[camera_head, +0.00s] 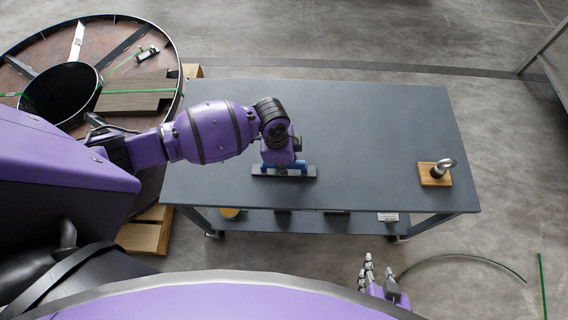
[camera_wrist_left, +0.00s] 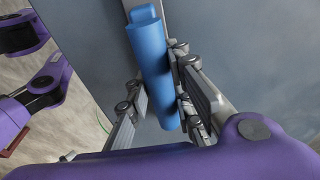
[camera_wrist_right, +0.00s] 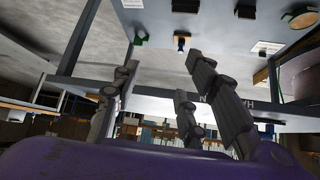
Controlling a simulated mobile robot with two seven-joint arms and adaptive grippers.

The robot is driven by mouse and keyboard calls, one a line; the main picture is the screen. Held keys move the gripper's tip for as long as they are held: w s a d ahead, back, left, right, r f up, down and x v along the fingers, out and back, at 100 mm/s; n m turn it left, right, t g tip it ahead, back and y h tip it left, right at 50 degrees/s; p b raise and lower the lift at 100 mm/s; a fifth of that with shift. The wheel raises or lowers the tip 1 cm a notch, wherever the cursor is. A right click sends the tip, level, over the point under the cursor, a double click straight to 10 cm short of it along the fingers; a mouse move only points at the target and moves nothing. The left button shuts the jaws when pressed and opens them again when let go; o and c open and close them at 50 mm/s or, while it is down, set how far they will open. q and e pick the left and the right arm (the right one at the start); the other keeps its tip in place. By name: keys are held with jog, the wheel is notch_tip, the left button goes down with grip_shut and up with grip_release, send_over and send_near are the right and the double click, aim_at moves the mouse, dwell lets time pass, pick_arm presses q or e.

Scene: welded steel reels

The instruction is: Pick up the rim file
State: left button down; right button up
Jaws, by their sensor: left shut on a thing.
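The rim file has a dark flat bar (camera_head: 258,171) and a blue handle (camera_wrist_left: 150,58). It is at the front part of the grey workbench (camera_head: 390,130), and I cannot tell whether it touches the top. My left gripper (camera_head: 284,165) is over its middle, pointing down. In the left wrist view the fingers of the left gripper (camera_wrist_left: 160,95) stand on both sides of the blue handle, shut on it. My right gripper (camera_head: 378,272) is in front of the bench, below its edge. In the right wrist view its fingers are spread with nothing between them.
A wooden block with a metal ring (camera_head: 436,172) stands at the bench's right. A lower shelf (camera_head: 300,222) holds several small items. A large steel reel (camera_head: 160,62) lies on a pallet (camera_head: 145,236) to the left. The bench top's middle and back are clear.

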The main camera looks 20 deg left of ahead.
pick_arm(q)
jog(key=shift+w+r, duration=0.1)
jog(key=shift+r, duration=0.35)
notch_tip(320, 180, up, 2)
jog(key=shift+r, duration=0.1)
jog(key=s+d+r+p, duration=0.1)
jog(key=s+d+r, duration=0.5)
jog(key=s+r, duration=0.4)
jog(key=s, duration=0.3)
pick_arm(e)
jog(key=shift+w+a+r, duration=0.15)
jog(key=shift+w+r, duration=0.1)
jog(key=shift+r, duration=0.2)
jog(key=shift+w+a+r, duration=0.15)
jog(key=shift+w+r, duration=0.05)
jog(key=shift+r, duration=0.2)
jog(key=shift+w, duration=0.1)
pick_arm(q)
jog(key=c, duration=2.2)
grip_release()
jog(key=shift+a, duration=0.1)
grip_shut()
jog(key=shift+w, duration=0.15)
pick_arm(e)
jog(key=shift+w+a+r, duration=0.1)
jog(key=shift+w, duration=0.1)
